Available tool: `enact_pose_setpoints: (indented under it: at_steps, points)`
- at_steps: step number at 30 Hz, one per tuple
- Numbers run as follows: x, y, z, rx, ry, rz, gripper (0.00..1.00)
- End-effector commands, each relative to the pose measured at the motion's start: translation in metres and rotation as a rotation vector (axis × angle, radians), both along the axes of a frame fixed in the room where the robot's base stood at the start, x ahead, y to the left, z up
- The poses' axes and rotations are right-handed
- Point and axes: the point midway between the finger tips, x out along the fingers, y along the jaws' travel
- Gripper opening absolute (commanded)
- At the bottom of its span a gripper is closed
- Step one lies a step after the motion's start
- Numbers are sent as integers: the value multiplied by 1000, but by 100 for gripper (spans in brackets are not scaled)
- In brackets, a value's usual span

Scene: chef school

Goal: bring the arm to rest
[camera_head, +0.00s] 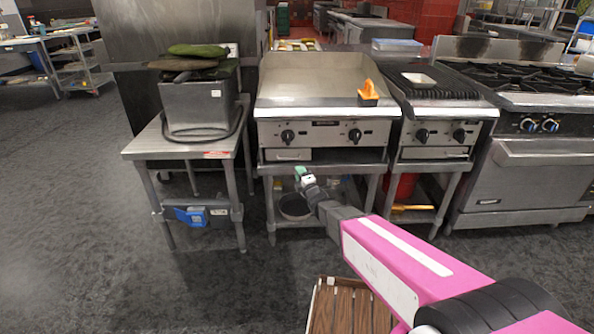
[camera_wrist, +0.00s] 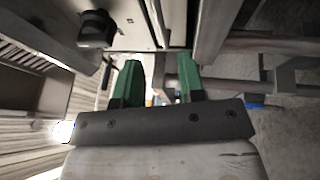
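My pink and white arm reaches from the lower right of the head view toward the griddle's front. My gripper (camera_head: 302,177) is at its far end, in front of the griddle stand and below the control panel. In the wrist view, my gripper's two green fingers (camera_wrist: 160,85) stand apart with nothing between them. The gripper is open and empty. It appears apart from the griddle (camera_head: 290,131), though the exact distance is hard to tell.
A metal side table (camera_head: 135,148) with a steel fryer box (camera_head: 198,105) stands left. A charbroiler (camera_head: 440,108) and a range (camera_head: 520,170) stand right. A wooden slatted thing (camera_head: 345,310) is low in front. The dark floor at left is clear.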

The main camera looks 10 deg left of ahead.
Motion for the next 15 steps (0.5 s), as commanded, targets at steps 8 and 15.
enact_pose_setpoints:
  at_steps: [8, 15]
  points:
    - [0, -1, 0, 1, 3, -2, 36]
    - [11, -43, -6, 39, 198, -83, 36]
